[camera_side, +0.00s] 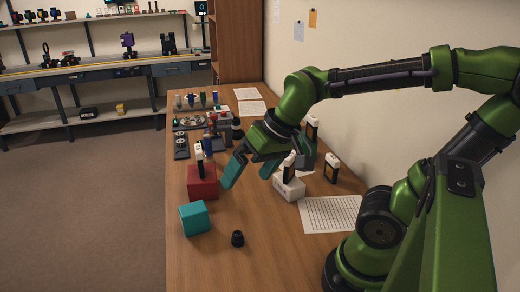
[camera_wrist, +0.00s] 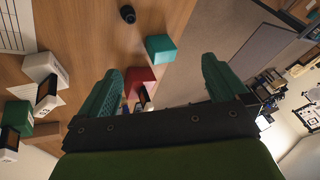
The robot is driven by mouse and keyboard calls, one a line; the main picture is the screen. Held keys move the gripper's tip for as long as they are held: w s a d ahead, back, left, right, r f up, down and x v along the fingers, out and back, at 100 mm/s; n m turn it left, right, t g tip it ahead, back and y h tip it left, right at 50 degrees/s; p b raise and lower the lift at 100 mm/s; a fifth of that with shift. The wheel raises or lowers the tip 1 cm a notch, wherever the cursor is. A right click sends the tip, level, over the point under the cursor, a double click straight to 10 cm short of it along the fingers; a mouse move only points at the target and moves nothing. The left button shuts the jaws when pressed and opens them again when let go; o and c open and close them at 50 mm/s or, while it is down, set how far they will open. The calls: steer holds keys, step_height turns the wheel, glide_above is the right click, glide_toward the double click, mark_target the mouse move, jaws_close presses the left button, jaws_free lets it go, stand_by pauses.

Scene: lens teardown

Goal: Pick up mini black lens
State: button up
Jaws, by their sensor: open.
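The mini black lens (camera_side: 237,239) is a small dark cylinder standing on the wooden table near its front, right of the teal cube. It also shows in the wrist view (camera_wrist: 128,14) at the top, with bare table around it. My gripper (camera_side: 252,176) has teal fingers spread apart and nothing between them. It hangs above the table, farther back than the lens and well clear of it. In the wrist view both fingers of my gripper (camera_wrist: 162,80) show, wide apart, with the lens beyond them.
A teal cube (camera_side: 194,218) sits left of the lens. Behind it is a red block (camera_side: 202,184) with a black-and-white item on it. A white block (camera_side: 289,187) and a printed sheet (camera_side: 331,214) lie to the right. Several small items crowd the table's back. The table around the lens is clear.

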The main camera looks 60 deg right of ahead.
steer(key=shift+s+r+t, duration=0.7)
steer(key=shift+s+r, duration=0.05)
steer(key=shift+s, duration=0.15)
steer(key=shift+s+d+r+t, duration=0.15)
steer(key=shift+r+t, duration=0.1)
steer(key=shift+t, duration=0.05)
steer(key=shift+c, duration=1)
steer(key=shift+r, duration=0.15)
steer(key=c, duration=0.5)
steer(key=n+g+h, duration=0.2)
steer(key=g, duration=0.5)
glide_above(237, 234)
steer(key=f, duration=1.8)
steer(key=shift+s+d, duration=0.15)
steer(key=shift+d, duration=0.1)
steer(key=shift+a+f, duration=0.2)
steer(key=shift+f, duration=2.9)
